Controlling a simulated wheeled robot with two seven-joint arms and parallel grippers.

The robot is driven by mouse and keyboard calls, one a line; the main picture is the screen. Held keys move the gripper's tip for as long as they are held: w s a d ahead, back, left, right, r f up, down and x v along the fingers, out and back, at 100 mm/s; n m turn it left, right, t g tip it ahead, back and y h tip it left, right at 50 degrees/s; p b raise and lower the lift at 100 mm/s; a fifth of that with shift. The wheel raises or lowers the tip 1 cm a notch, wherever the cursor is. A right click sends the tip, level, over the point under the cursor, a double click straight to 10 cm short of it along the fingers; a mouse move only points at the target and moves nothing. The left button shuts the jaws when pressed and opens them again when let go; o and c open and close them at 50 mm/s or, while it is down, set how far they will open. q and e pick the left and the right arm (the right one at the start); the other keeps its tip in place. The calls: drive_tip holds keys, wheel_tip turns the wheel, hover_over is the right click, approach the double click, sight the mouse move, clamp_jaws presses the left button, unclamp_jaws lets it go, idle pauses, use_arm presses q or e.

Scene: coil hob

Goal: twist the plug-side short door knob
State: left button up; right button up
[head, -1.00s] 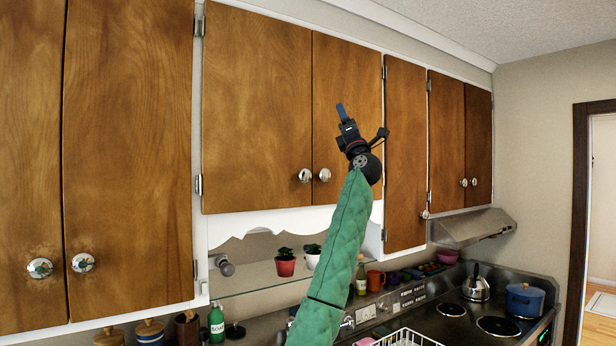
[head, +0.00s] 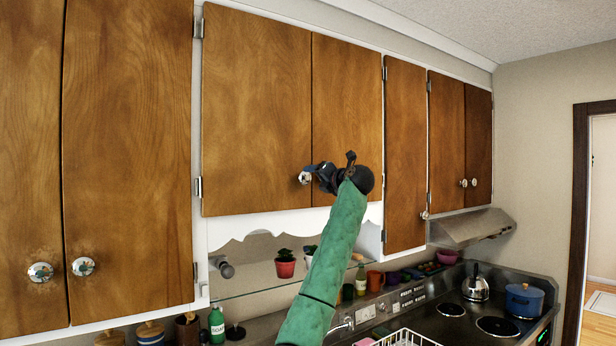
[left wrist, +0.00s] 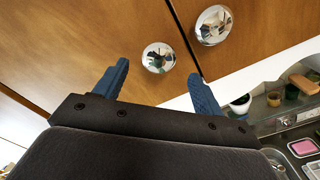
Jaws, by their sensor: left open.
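The left door's knob (head: 304,178) shows just left of my left gripper (head: 311,173) in the head view. The right door's knob is hidden there behind my gripper. In the left wrist view, my blue fingers are apart with nothing between them. The left door's knob (left wrist: 158,57) appears between and beyond the fingertips; the right door's knob (left wrist: 212,25) lies right of the seam. I cannot tell whether a finger touches a knob. My right gripper is out of view.
A white wall outlet (head: 365,313) sits on the backsplash, lower right of the short doors. A glass shelf (head: 250,288) with small potted plants (head: 285,263) runs below them. Tall doors (head: 130,150) with knobs stand left; a narrow door (head: 405,150) stands right.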

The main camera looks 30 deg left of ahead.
sight(308, 178)
use_arm(q)
drive_tip(key=p+x, duration=0.1)
drive_tip(key=x, duration=0.1)
drive_tip(key=p+x, duration=0.1)
drive_tip(key=shift+w+a+r, duration=0.1)
drive_tip(key=shift+a+r, duration=0.1)
drive_tip(key=shift+a, duration=0.15)
drive_tip(key=shift+w+a+f+p, duration=0.1)
drive_tip(key=shift+w+a+p, duration=0.15)
drive_tip(key=shift+a, duration=0.2)
drive_tip(key=shift+w+a+f+p, duration=0.15)
drive_tip(key=shift+a+p, duration=0.2)
drive_tip(key=shift+a, duration=0.05)
